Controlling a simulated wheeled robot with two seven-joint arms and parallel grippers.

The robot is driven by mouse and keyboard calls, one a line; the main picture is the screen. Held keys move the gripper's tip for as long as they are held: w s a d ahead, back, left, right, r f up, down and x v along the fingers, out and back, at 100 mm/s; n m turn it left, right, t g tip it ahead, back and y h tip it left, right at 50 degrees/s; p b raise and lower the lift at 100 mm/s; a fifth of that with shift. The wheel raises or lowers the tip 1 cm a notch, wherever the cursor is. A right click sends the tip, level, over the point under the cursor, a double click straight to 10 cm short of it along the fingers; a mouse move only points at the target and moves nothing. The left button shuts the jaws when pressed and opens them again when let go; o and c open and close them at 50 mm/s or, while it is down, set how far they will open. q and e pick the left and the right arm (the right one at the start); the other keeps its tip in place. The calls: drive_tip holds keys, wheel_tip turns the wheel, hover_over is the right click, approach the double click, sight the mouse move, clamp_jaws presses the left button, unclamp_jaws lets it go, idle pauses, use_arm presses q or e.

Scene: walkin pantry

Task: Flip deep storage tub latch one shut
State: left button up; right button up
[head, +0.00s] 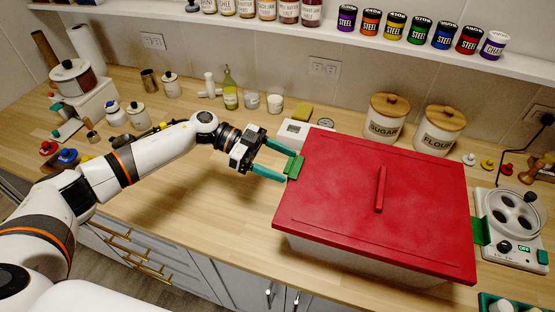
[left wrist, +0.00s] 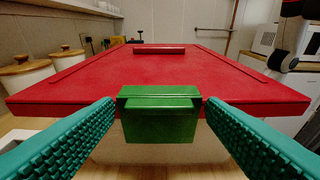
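The deep storage tub is a pale box (head: 360,262) under a red lid (head: 330,205) with a raised red handle bar (head: 380,190). A green latch (head: 293,167) sits at the lid's left edge; in the left wrist view this latch (left wrist: 160,118) is centred and spans the lid rim. I cannot tell whether it is fastened. Another green latch (head: 478,231) shows at the lid's right side. My left gripper (head: 287,166) is open, its teal fingers on either side of the left latch, with small gaps visible in the wrist view. My right gripper is not in view.
Sugar (head: 387,118) and flour (head: 439,131) canisters stand behind the tub. A white burner unit (head: 512,228) is close on its right. A small white device (head: 293,133) stands behind my left gripper. The wooden counter (head: 205,205) is clear in front of my left arm.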

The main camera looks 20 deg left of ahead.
use_arm(q)
drive_tip(key=b+v, duration=0.4)
drive_tip(key=v, duration=0.8)
idle(0.5)
